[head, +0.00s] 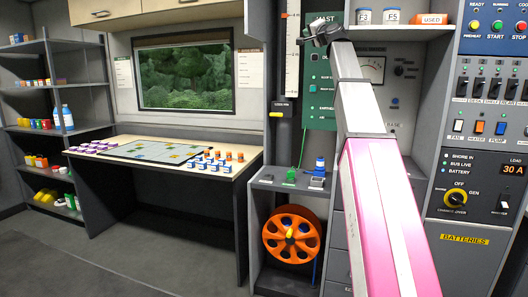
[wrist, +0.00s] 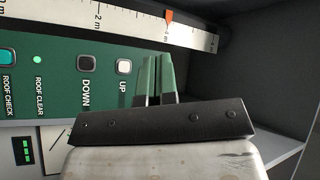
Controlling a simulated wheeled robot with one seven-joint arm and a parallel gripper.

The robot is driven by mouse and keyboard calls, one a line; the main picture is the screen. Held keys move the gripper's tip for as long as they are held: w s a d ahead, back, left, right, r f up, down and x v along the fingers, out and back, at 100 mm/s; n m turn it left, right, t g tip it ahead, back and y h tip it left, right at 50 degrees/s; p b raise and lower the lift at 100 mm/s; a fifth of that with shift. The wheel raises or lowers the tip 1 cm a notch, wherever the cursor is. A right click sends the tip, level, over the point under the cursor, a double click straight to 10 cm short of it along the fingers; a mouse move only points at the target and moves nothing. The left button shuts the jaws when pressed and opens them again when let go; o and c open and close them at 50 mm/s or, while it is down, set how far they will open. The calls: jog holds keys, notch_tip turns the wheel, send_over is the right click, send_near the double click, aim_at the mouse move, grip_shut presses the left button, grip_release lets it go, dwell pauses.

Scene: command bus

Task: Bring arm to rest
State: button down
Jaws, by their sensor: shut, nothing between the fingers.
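My arm, pink and white, rises through the right middle of the head view. My gripper (head: 322,34) is at its top end, in front of the green mast panel (head: 321,88). In the wrist view, my gripper (wrist: 157,62) shows two narrow fingers held together with nothing between them. They are close to the mast panel (wrist: 60,85), just right of the white UP button (wrist: 124,67). Whether the fingertips touch anything cannot be told.
A white height scale (wrist: 120,18) with a red pointer runs beside the panel. A shelf with labelled cups (head: 392,17) is right of my gripper. A switch panel (head: 487,120) stands at the right. A desk (head: 240,160) is at left; the floor before it is clear.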

jog(key=s+a+f+n+g+h, duration=0.15)
jog(key=f+g, duration=0.25)
jog(key=f, duration=2.3)
jog(key=s+a+f+n+g+h, duration=0.15)
jog(key=f+g, duration=0.35)
jog(key=f, duration=2.1)
jog(key=s+f+n+g+h, duration=0.1)
jog(key=s+f+g, duration=0.1)
jog(key=s+f, duration=0.45)
jog(key=s+d+f+g+h, duration=0.1)
jog(key=s+f, duration=0.2)
jog(key=f, duration=0.6)
jog(key=s+f+n+g+h, duration=0.1)
jog(key=s+f+g, duration=0.1)
jog(key=s+f, duration=0.45)
jog(key=s+d+f+g+h, duration=0.1)
jog(key=s+f+g, duration=0.1)
jog(key=s+f, duration=0.6)
jog(key=s+d+f+n+g+h, duration=0.1)
jog(key=s+f+g+h, duration=0.1)
jog(key=s+f, duration=0.6)
jog(key=shift+d+g, duration=0.3)
